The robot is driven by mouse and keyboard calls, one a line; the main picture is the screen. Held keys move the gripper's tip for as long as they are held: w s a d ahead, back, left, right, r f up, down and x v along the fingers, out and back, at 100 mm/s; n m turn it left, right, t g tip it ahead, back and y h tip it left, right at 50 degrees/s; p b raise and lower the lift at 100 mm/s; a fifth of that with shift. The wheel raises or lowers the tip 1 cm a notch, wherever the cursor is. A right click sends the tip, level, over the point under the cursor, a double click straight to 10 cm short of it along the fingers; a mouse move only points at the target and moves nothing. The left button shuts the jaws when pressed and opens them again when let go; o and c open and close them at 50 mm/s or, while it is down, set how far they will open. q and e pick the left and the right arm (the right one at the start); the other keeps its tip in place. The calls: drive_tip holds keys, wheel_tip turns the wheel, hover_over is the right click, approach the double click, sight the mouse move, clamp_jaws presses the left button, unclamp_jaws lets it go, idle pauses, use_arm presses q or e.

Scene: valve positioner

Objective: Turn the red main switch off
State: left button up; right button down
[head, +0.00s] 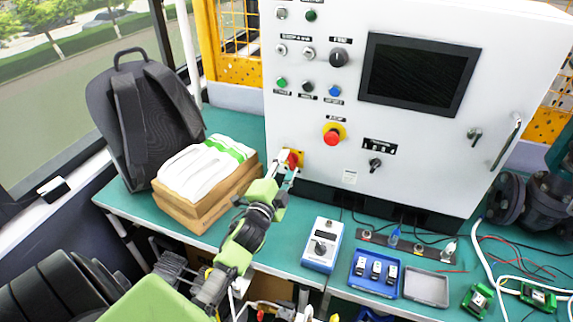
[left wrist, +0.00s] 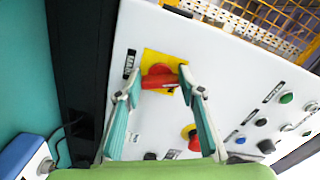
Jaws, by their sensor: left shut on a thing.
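The red main switch (head: 292,159) sits on a yellow plate at the lower left of the white cabinet front. In the left wrist view the red switch (left wrist: 160,77) shows on its yellow plate, with its bar lying across the gap between the fingertips. My left gripper (head: 287,168) reaches up to the panel and is shut on the switch handle. In the left wrist view its two fingers (left wrist: 158,84) stand at either end of the bar. In the head view the fingers hide part of the switch. My right gripper is not in view.
The white cabinet (head: 400,135) carries a dark screen (head: 419,74), several buttons and a red emergency stop (head: 333,136) up and right of the switch. A box with white packs (head: 205,180) and a backpack (head: 143,115) stand left. A blue-white device (head: 322,244) stands on the green table.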

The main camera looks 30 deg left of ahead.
use_arm(q)
drive_tip(key=shift+f+n+p, duration=0.15)
drive_tip(key=shift+n+p, duration=0.35)
drive_tip(key=shift+n, duration=1.7)
drive_tip(key=o, duration=1.1)
drive_tip(key=shift+s, duration=0.1)
drive_tip(key=v, duration=1.2)
drive_tip(key=shift+f, duration=0.1)
